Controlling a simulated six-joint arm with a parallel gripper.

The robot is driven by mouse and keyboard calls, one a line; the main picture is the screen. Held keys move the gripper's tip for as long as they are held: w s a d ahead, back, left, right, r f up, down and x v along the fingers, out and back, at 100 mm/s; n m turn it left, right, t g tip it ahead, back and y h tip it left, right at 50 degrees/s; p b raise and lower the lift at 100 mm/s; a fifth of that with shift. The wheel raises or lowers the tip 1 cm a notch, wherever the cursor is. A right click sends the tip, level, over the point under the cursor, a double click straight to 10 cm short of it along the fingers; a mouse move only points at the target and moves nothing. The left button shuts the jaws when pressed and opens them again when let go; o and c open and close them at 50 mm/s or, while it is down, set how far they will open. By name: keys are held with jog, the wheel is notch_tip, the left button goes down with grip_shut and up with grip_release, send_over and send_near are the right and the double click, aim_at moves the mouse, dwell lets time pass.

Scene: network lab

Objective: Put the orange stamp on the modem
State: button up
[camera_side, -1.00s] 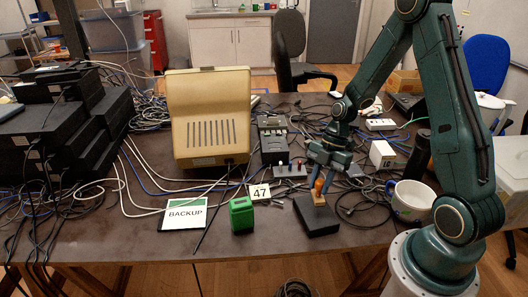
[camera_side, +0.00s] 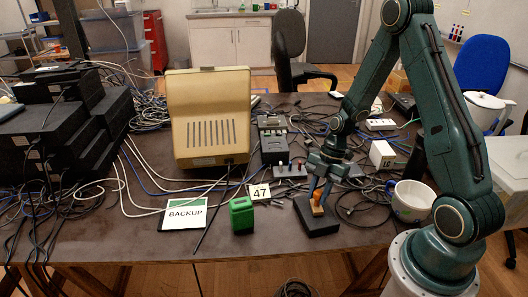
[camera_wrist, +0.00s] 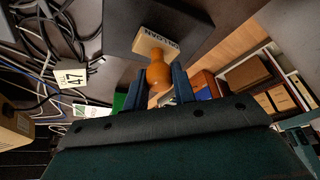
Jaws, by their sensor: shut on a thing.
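The orange stamp (camera_side: 317,199) is held upright over a flat black box (camera_side: 326,225), which looks like the modem, near the table's front edge. My gripper (camera_side: 320,191) is shut on the stamp's handle from above. In the wrist view my gripper's blue fingers (camera_wrist: 159,90) are on both sides of the orange stamp (camera_wrist: 158,73). Its pale wooden base (camera_wrist: 153,42) overlaps the black box (camera_wrist: 120,22). The base is at or very close to the box top; I cannot tell whether they touch.
A white mug (camera_side: 411,201) stands to the right. Cables lie behind and beside it. A beige case (camera_side: 211,118) stands further back.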

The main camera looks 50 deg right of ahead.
jog(key=o, duration=1)
jog(key=v, duration=1.2)
jog(key=shift+r, duration=0.15)
jog(key=s+a+r+m+t+h, duration=0.2)
jog(key=s+a+r+m+h, duration=0.15)
jog(key=a+r+m, duration=0.65)
jog(key=s+a+r+m+t, duration=0.3)
jog(key=s+r+m, duration=0.4)
jog(key=s, duration=0.3)
jog(key=shift+s+a+r+m+t+h, duration=0.25)
jog(key=shift+a+r+m+t+h, duration=0.1)
jog(key=shift+m+h, duration=0.15)
